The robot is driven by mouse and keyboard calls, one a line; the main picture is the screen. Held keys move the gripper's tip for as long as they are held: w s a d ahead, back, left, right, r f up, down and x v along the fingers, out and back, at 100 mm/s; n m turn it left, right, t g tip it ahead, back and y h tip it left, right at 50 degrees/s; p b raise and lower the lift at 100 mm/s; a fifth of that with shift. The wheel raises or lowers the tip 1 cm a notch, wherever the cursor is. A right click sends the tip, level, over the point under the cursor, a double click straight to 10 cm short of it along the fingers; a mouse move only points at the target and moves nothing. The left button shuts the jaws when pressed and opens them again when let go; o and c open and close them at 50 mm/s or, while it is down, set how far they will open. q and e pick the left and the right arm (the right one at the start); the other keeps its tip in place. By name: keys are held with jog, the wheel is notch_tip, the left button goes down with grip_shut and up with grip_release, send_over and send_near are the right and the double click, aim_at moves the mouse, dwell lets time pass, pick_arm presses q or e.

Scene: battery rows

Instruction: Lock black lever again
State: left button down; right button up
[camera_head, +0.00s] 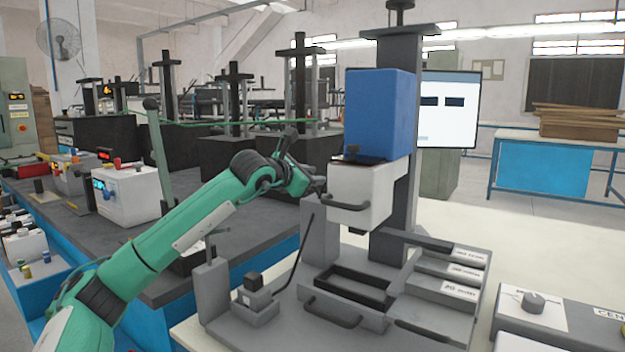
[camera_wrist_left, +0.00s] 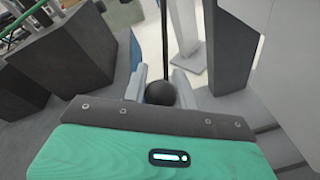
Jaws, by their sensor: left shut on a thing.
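The black lever (camera_head: 299,250) is a thin dark rod rising at a slant from a small grey block on the grey fixture. In the left wrist view its round black knob (camera_wrist_left: 161,93) sits between the two grey fingers, with the rod running away upward in the picture. My left gripper (camera_head: 316,186) is shut on the knob, beside the white press head (camera_head: 362,200). In the head view the gripper hides the lever's top end. My right gripper is not in view.
A blue block (camera_head: 378,112) sits above the white press head, close to the left gripper's right. The grey fixture (camera_head: 330,285) has a handled slot and labelled compartments. A control box with a knob (camera_head: 533,302) stands at right. Dark machines stand behind the arm.

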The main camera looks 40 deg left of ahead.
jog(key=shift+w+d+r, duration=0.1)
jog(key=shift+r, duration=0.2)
pick_arm(q)
jog(key=c, duration=1.1)
grip_release()
